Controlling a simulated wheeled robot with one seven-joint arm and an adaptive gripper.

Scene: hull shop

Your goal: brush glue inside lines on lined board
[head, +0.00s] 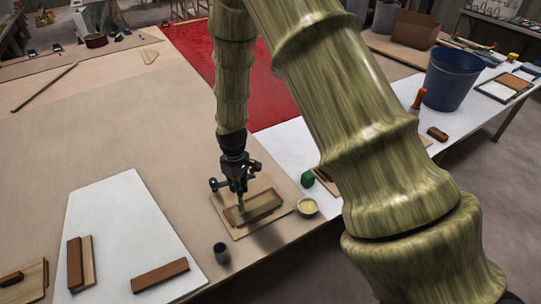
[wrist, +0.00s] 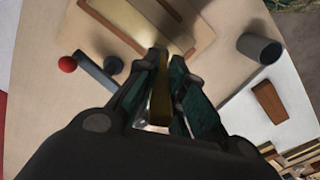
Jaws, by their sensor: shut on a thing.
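The lined board (head: 232,228) lies flat near the table's front edge, with a raised or outlined rectangle (head: 262,204) on it. Its edge and pale line also show at the top of the wrist view (wrist: 140,27). My gripper (head: 240,190) is above the board, pointing down. In the wrist view its fingers (wrist: 160,85) are shut on a narrow yellow-brown handle (wrist: 159,98), apparently the brush. The bristles cannot be made out, nor whether they touch the board. A small bowl of pale yellow glue (head: 307,207) stands at the board's right.
A dark cup (head: 221,253) stands in front of the board; it shows in the wrist view (wrist: 262,49). A white sheet (head: 120,215) with wooden blocks lies left. A blue bucket (head: 452,78) stands farther right. The table's left middle is mostly clear.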

